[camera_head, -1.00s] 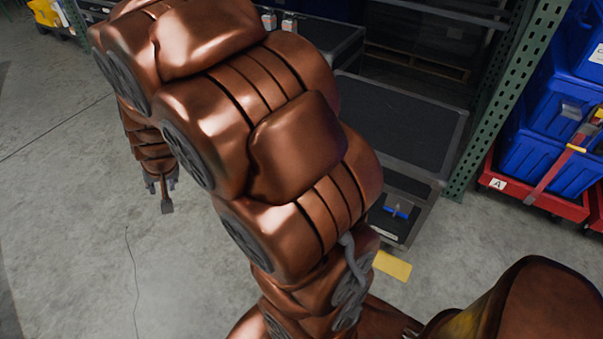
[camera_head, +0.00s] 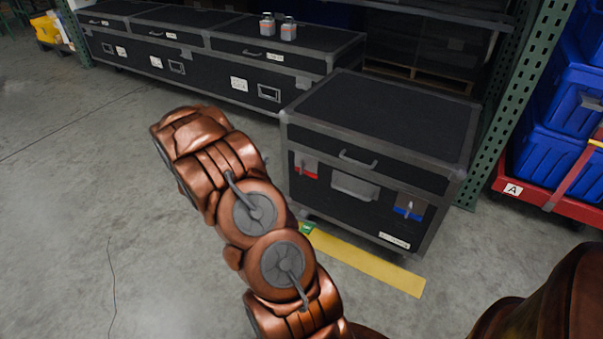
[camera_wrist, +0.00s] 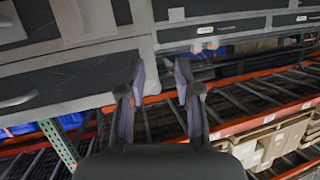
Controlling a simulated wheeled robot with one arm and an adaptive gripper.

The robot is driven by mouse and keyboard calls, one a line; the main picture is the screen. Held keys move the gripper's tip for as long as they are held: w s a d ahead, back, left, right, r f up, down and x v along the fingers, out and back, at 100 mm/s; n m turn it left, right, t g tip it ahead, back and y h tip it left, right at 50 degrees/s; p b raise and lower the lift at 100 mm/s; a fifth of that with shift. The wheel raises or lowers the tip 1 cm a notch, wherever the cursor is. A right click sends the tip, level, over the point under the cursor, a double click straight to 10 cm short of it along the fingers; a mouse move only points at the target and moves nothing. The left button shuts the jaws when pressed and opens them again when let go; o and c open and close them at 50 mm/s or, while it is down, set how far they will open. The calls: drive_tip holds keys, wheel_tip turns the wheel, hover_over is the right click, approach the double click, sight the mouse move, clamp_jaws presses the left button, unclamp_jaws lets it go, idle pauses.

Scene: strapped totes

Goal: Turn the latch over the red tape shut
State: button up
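In the head view a black case (camera_head: 372,128) with grey edges stands right of my arm. The red tape (camera_head: 311,174) is at the left of its front face, with a small grey latch (camera_head: 301,162) at it. The angle of that latch is too small to tell. In the wrist view my gripper (camera_wrist: 160,76) is open, with nothing between its two fingers. My gripper is hidden behind my arm in the head view. I cannot make out the red tape in the wrist view.
Blue tape (camera_head: 402,212) with another latch (camera_head: 410,207) is on the case's right front. A handle (camera_head: 357,160) sticks out above. Long cases (camera_head: 215,60) stand behind. A green rack post (camera_head: 490,130) and red trolley (camera_head: 550,200) are at right. Floor at left is clear.

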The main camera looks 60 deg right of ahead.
sight(302, 161)
drive_tip(key=s+d+f+m+g+h+b, duration=0.2)
drive_tip(key=s+d+f+g+h+b, duration=0.2)
drive_tip(key=s+d+f, duration=0.4)
drive_tip(key=shift+s+d+r+b, duration=0.1)
drive_tip(key=shift+d+r+b, duration=0.2)
drive_tip(key=shift+d, duration=0.65)
drive_tip(key=shift+s+d+r+b, duration=0.1)
drive_tip(key=shift+d+r+b, duration=0.2)
drive_tip(key=shift+d, duration=0.6)
drive_tip(key=shift+d+r+b, duration=0.2)
drive_tip(key=shift+d+b, duration=0.15)
drive_tip(key=shift+d, duration=0.6)
clamp_jaws()
